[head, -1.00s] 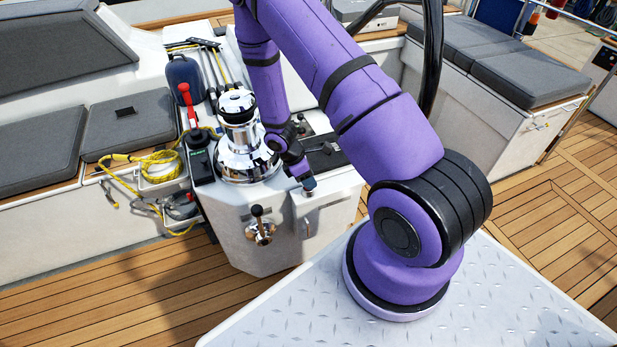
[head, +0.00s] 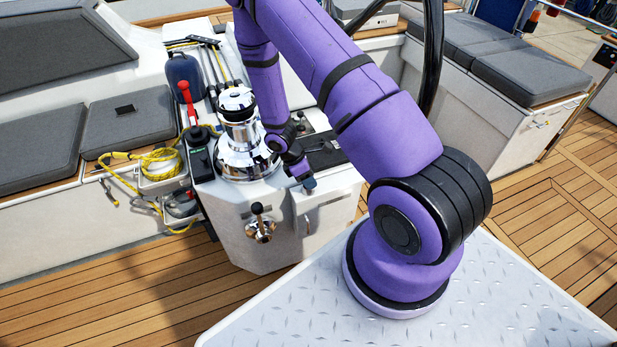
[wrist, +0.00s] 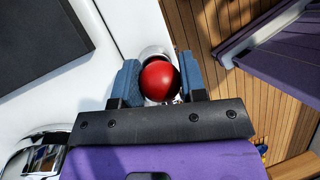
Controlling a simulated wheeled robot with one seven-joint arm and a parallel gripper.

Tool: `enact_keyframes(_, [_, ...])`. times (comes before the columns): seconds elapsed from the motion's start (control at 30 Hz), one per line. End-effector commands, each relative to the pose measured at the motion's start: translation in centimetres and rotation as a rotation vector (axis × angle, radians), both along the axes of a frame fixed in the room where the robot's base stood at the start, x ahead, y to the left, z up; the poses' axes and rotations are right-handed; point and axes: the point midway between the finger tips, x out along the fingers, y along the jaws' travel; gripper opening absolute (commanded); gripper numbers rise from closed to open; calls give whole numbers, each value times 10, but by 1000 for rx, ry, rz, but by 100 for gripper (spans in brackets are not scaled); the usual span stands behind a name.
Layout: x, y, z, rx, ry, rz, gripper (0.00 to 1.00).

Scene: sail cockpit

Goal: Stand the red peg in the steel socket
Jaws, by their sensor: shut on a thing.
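The red peg (wrist: 158,82) shows in the wrist view as a round red top between the two blue fingers of my gripper (wrist: 159,81). My gripper is shut on it. A pale metal rim (wrist: 153,52), likely the steel socket, shows just behind the peg, partly hidden by it. I cannot tell whether the peg is inside the socket or above it. In the head view my gripper (head: 309,184) points down over the right part of the white console, near its front edge. The peg and socket cannot be made out there.
A chrome winch (head: 242,145) stands on the white console (head: 235,215), left of my gripper. A red-handled lever (head: 187,93) and a coiled yellow rope (head: 160,160) are farther left. A dark panel (head: 325,155) lies just behind my gripper. A knobbed lever (head: 259,225) is on the console front.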

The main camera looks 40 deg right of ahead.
Motion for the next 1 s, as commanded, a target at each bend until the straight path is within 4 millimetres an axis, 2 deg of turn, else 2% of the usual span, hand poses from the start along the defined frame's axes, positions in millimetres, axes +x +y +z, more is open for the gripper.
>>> enact_keyframes(1.0, [-2, 0, -10, 2, 3, 1, 16])
